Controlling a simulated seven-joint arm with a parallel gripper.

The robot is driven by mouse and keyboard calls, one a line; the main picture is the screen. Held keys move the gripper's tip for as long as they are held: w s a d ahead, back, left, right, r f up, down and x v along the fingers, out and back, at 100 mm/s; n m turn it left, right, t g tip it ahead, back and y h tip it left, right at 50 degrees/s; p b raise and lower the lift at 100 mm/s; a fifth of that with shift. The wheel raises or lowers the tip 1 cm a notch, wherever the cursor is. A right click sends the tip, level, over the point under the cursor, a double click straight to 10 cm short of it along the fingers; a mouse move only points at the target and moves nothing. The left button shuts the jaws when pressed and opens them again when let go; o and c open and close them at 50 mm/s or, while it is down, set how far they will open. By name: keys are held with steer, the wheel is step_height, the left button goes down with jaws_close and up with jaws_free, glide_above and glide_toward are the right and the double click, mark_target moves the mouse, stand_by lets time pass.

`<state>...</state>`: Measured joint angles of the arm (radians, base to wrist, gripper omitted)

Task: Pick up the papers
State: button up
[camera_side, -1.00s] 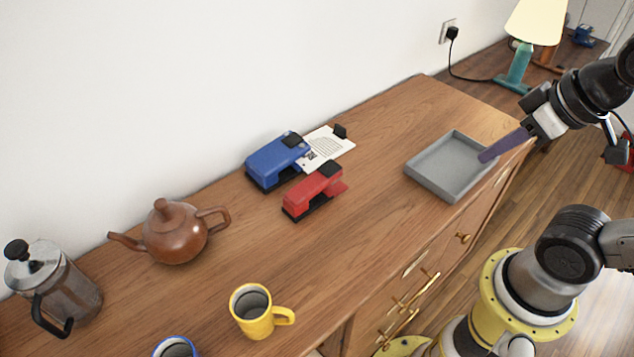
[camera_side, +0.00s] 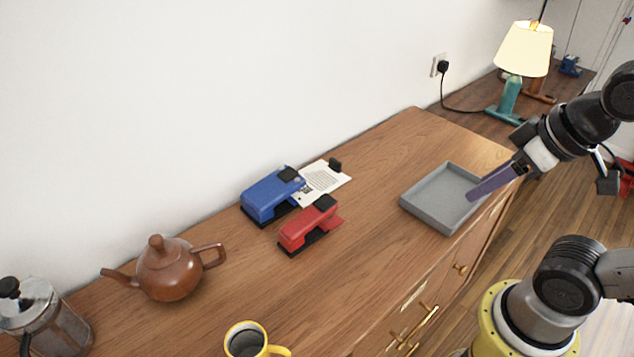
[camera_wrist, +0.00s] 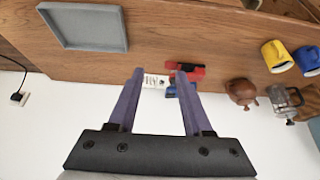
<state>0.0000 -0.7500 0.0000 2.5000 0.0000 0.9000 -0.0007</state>
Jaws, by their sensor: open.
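The papers (camera_side: 325,182) are white printed sheets lying on the wooden cabinet top near the wall, with a black clip-like piece (camera_side: 335,164) at their far edge. Their left end meets a blue hole punch (camera_side: 270,195) and is partly hidden by it. The papers also show in the wrist view (camera_wrist: 152,80), between my fingers in the picture but farther off. My gripper (camera_wrist: 160,74) is open and empty, with two purple fingers. In the side view my gripper (camera_side: 474,194) appears over the right side of the grey tray, well to the right of the papers.
A red hole punch (camera_side: 308,226) stands just in front of the papers. The grey tray (camera_side: 408,205) sits at the cabinet's right end. A brown teapot (camera_side: 168,270), a yellow mug (camera_side: 245,340) and a glass press (camera_side: 55,325) stand left. The wood between punches and tray is clear.

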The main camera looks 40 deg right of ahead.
steer(key=w+r+n+t, duration=0.1)
steer(key=w+r, duration=0.3)
steer(key=m+g, duration=0.1)
steer(key=g, duration=0.1)
glide_above(336, 160)
steer(key=s, duration=0.4)
step_height(336, 160, down, 22)
steer(key=shift+d+r, duration=0.1)
steer(key=shift+d, duration=0.05)
steer(key=w+f, duration=0.1)
steer(key=f, duration=0.1)
steer(key=w+f, duration=0.2)
steer(key=shift+a, duration=0.2)
steer(key=shift+w+f, duration=0.3)
steer(key=shift+f, duration=0.25)
